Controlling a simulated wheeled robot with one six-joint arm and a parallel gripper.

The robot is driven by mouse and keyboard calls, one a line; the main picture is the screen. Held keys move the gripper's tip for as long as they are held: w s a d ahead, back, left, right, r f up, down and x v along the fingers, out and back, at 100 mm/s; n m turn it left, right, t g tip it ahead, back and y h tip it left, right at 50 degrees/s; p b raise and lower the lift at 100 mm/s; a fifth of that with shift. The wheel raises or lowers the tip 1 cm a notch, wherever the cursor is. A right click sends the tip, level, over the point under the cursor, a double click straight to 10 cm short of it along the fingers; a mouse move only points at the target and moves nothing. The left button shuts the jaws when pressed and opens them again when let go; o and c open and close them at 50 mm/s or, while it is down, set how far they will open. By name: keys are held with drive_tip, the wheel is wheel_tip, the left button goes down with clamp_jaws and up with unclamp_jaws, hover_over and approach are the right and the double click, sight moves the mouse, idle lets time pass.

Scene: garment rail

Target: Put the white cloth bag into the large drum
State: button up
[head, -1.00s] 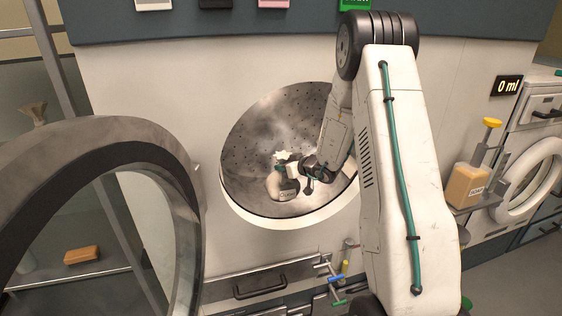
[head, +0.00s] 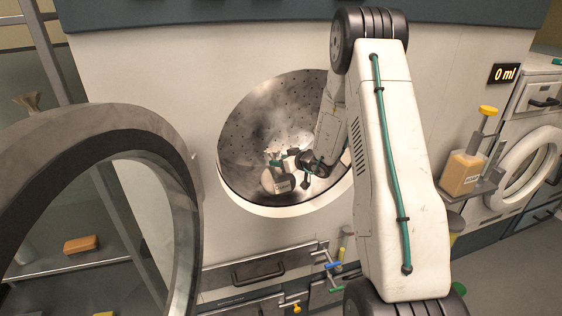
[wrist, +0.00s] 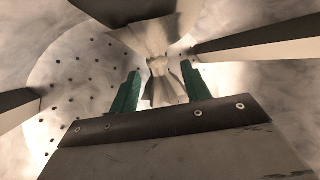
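The white cloth bag (head: 270,181) is inside the large drum (head: 253,125), low in its bowl, with a small label on its side. My arm reaches in through the round opening, and my gripper (head: 290,168) is at the bag. In the wrist view, the green fingers of my gripper (wrist: 160,78) stand apart, one on each side of the bag's gathered neck (wrist: 158,67), with gaps showing. The gripper looks open. The bag's top flares out beyond the fingers. The bag's underside and its contact with the drum are hard to make out.
The drum's round door (head: 180,160) stands open at the left. A drawer (head: 258,268) and small coloured taps (head: 333,265) are below the opening. At the right are a soap pump bottle (head: 463,173) on a shelf and a smaller washer (head: 527,172) with a "0 ml" display.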

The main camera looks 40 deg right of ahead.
drive_tip(key=shift+s, duration=0.1)
drive_tip(key=v, duration=0.7)
drive_tip(key=shift+s, duration=0.3)
drive_tip(key=shift+r, duration=0.15)
